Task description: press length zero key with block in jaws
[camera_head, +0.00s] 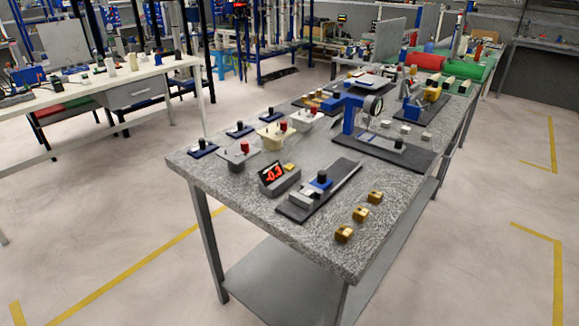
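A small grey readout box (281,182) stands near the front of the stone-topped table. Its red digits (271,174) seem to read -0.3. A yellow key (290,167) sits on the box top, at its right. Beside it, to the right, lies a black-based slide gauge (345,176) with a grey rail. A blue slider with a black knob (321,180) sits on the rail. A pale grey piece (302,197) is at its near end; I cannot tell whether it is a jaw or a block held between jaws. Neither of my grippers is in view.
Three brass-coloured blocks (360,213) stand in a row near the table's right front edge. Several fixtures with red and black knobs (239,152) stand left of the readout. A blue-framed dial gauge (350,110) stands behind. The front left tabletop (225,183) is bare.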

